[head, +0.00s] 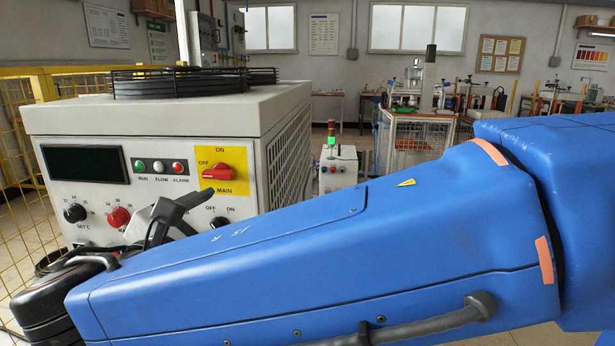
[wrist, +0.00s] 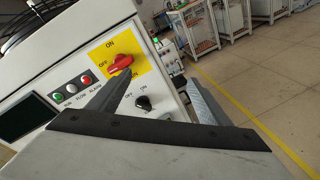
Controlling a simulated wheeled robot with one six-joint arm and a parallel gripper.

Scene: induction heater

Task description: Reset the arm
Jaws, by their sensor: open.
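My gripper (wrist: 155,100) is open and empty, its two dark fingers apart in the wrist view. It points at the front panel of the white induction heater (wrist: 65,58). In the head view my blue arm crosses the foreground, and my gripper (head: 172,212) shows partly behind it, in front of the lower panel of the heater (head: 180,118). The red main switch (head: 217,172) sits on a yellow plate, its handle lying roughly level. The red switch (wrist: 120,64) also shows in the wrist view, beyond the left finger. I cannot tell whether a finger touches the panel.
The heater's dark display (head: 83,164), indicator lamps and knobs face me. A yellow mesh fence (head: 15,140) stands at the left. A small cabinet (head: 337,165) with a lit green lamp stands behind. Open floor (wrist: 250,85) lies to the right.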

